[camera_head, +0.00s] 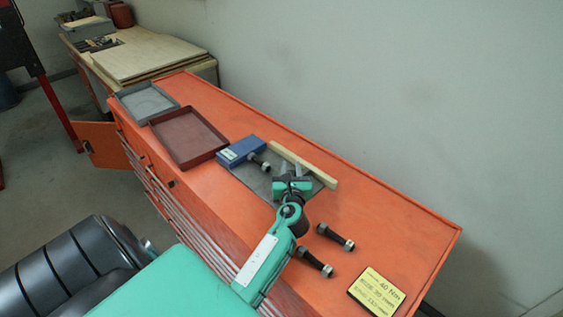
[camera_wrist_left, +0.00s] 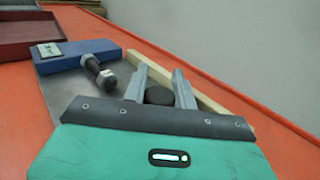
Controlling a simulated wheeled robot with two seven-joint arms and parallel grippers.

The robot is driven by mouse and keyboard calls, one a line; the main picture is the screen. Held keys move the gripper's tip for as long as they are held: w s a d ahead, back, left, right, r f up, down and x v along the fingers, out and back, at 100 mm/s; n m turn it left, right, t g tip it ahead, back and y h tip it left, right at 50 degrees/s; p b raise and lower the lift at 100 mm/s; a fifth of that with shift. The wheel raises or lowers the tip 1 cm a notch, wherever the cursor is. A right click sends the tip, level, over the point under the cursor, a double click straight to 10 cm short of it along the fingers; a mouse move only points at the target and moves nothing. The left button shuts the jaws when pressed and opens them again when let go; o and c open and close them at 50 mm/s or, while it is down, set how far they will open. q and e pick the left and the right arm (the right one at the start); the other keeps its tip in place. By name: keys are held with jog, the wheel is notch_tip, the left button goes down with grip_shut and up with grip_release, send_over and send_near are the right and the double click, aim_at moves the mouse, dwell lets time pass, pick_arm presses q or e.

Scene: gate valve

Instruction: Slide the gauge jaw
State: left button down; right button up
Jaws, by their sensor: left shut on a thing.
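The gauge shows as a grey plate (camera_head: 255,179) with a blue block (camera_head: 241,151) at its left end and a pale wooden strip (camera_head: 304,165) along its far edge. The blue block (camera_wrist_left: 78,63) carries a small label. A dark bolt (camera_head: 259,162) lies beside the block; it also shows in the left wrist view (camera_wrist_left: 98,72). My left gripper (camera_head: 291,169) is over the plate's right part. Its two grey fingers are shut on a dark round piece (camera_wrist_left: 159,95), seen between them; I cannot tell if this belongs to the jaw. My right gripper is not in view.
Two loose bolts (camera_head: 335,237) (camera_head: 315,262) and a yellow note (camera_head: 377,292) lie on the orange cabinet top to the right. A dark red tray (camera_head: 187,137) and a grey tray (camera_head: 147,102) stand at the left. A wall runs behind the cabinet.

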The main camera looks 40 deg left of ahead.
pick_arm(q)
jog(key=shift+d+f, duration=0.2)
jog(key=c, duration=1.1)
grip_release()
jog(key=shift+d, duration=0.15)
jog(key=shift+r, duration=0.15)
jog(key=shift+s, duration=0.1)
jog(key=b+v, duration=0.3)
jog(key=v, duration=0.9)
jog(key=shift+s+d+b, duration=0.1)
jog(key=shift+d+b, duration=0.1)
jog(key=shift+b, duration=0.1)
jog(key=shift+s+d, duration=0.4)
jog(key=shift+s, duration=0.05)
